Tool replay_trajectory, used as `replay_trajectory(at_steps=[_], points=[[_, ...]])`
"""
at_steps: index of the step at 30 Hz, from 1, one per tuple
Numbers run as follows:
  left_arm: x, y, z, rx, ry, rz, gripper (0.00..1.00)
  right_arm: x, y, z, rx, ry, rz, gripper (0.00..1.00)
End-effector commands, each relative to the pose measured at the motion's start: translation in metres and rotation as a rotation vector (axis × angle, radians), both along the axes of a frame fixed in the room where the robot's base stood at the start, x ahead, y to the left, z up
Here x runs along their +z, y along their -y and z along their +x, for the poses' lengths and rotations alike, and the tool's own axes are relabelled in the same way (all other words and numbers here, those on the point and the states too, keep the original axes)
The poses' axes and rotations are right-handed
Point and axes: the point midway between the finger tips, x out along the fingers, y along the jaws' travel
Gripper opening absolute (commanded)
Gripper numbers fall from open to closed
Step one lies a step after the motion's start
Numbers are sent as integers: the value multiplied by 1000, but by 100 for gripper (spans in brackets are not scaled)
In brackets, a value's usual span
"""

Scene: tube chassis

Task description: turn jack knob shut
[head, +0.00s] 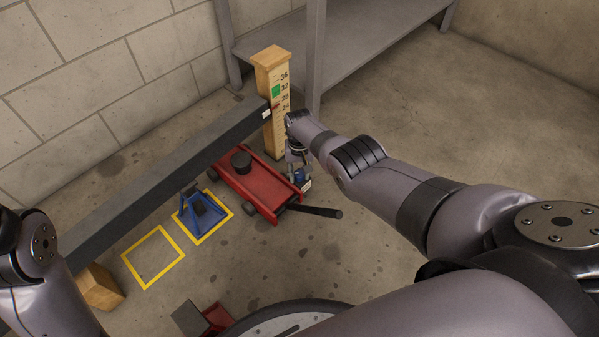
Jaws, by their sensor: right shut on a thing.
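A red floor jack (262,194) with a round black saddle (241,160) stands on the concrete floor beside a long dark tube (165,165). Its black handle (322,211) sticks out to the right. My right gripper (301,183) points down at the jack's right end, near the handle's base. It is shut on a small part there, which I take to be the jack knob; the fingers and wrist hide most of it. My left arm shows at the left edge, but its gripper is out of view.
A wooden post (272,65) with a number scale and green patch stands at the tube's far end. A blue stand (201,212) sits in one yellow floor square; another square (126,262) is empty. A wooden block (100,287) is at lower left. A grey shelf (345,45) stands behind.

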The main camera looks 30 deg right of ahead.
Motion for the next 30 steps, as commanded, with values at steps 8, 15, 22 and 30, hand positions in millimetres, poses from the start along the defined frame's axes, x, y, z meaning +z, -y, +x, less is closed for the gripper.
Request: replay_trajectory(at_steps=[8, 15, 22, 30], points=[[1, 0, -1, 1, 4, 0, 40, 0, 0, 0, -16, 0, 0, 1], [2, -1, -3, 0, 10, -1, 40, 0, 0, 0, -16, 0, 1, 30], [2, -1, -4, 0, 10, -1, 40, 0, 0, 0, -15, 0, 1, 46], [2, -1, -3, 0, 9, -1, 40, 0, 0, 0, -14, 0, 0, 49]])
